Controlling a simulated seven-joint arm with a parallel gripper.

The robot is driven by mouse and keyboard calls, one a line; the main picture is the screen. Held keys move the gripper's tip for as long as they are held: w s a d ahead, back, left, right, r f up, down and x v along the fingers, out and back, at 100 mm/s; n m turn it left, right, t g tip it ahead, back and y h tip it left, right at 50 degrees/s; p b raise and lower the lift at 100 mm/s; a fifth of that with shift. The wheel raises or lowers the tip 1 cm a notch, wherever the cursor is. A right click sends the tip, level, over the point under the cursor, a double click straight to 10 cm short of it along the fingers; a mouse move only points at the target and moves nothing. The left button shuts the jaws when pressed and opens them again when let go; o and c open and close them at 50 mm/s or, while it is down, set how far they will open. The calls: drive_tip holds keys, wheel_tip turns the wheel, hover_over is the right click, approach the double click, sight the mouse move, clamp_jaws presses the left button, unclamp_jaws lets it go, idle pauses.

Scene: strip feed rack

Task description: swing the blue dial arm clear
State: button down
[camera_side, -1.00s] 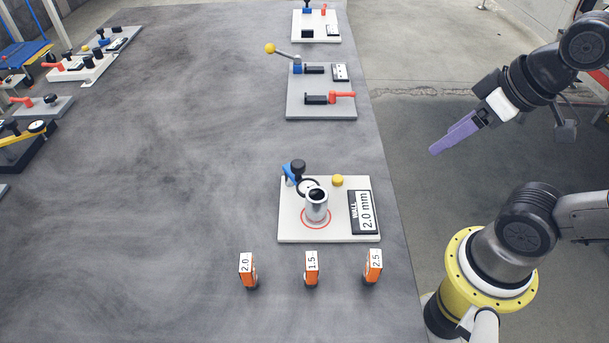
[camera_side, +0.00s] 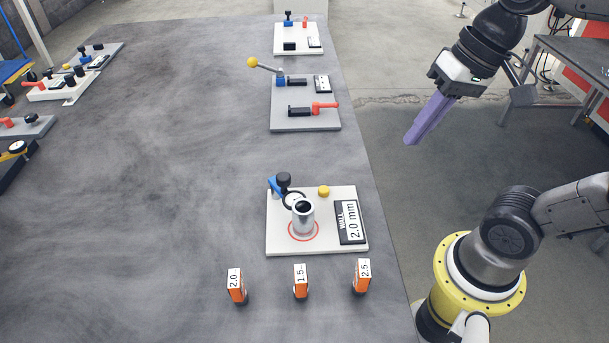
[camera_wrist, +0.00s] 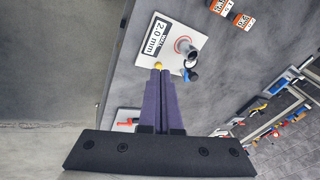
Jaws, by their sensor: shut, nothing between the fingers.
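The blue dial arm (camera_side: 275,187) is at the back left corner of a white plate (camera_side: 285,246), with a black knob (camera_side: 284,178) and a dark ring beside the top of a silver cup (camera_side: 303,218). The cup stands in a red circle on the plate. In the wrist view the blue part (camera_wrist: 191,74) shows beside the cup (camera_wrist: 183,45). My gripper (camera_side: 411,140) has long purple fingers, shut and empty, in the air right of the table, apart from the plate. In the wrist view the fingertips (camera_wrist: 160,73) overlap the plate's edge in the picture.
A yellow knob (camera_side: 323,191) and a "WALL 2.0 mm" label (camera_side: 350,222) are on the plate. Orange blocks marked 2.0 (camera_side: 236,286), 1.5 (camera_side: 301,281) and 2.5 (camera_side: 362,275) stand in front. A grey plate (camera_side: 305,125) with levers is behind. The table's left middle is clear.

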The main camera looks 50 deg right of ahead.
drive_tip(key=w+d+f+m+g+y, duration=0.1)
drive_tip(key=w+f+m+g+y, duration=0.15)
drive_tip(key=w+m, duration=0.45)
drive_tip(key=w+d+f+m+g+y, duration=0.1)
drive_tip(key=w+f+m+g+y, duration=0.15)
drive_tip(key=w, duration=0.85)
drive_tip(key=y, duration=0.2)
approach(286, 192)
drive_tip(key=shift+m, duration=0.45)
drive_tip(key=f, duration=0.1)
drive_tip(key=s+d+f, duration=0.1)
drive_tip(key=s+f, duration=0.1)
drive_tip(key=f, duration=0.1)
drive_tip(key=shift+d, duration=0.15)
drive_tip(key=shift+s+a+f, duration=0.1)
drive_tip(key=shift+s+a, duration=0.05)
drive_tip(key=shift+a, duration=0.45)
drive_tip(key=shift+s+a+f, duration=0.1)
drive_tip(key=shift+a, duration=0.5)
drive_tip(key=shift+s+a, duration=0.2)
drive_tip(key=shift+a, duration=0.7)
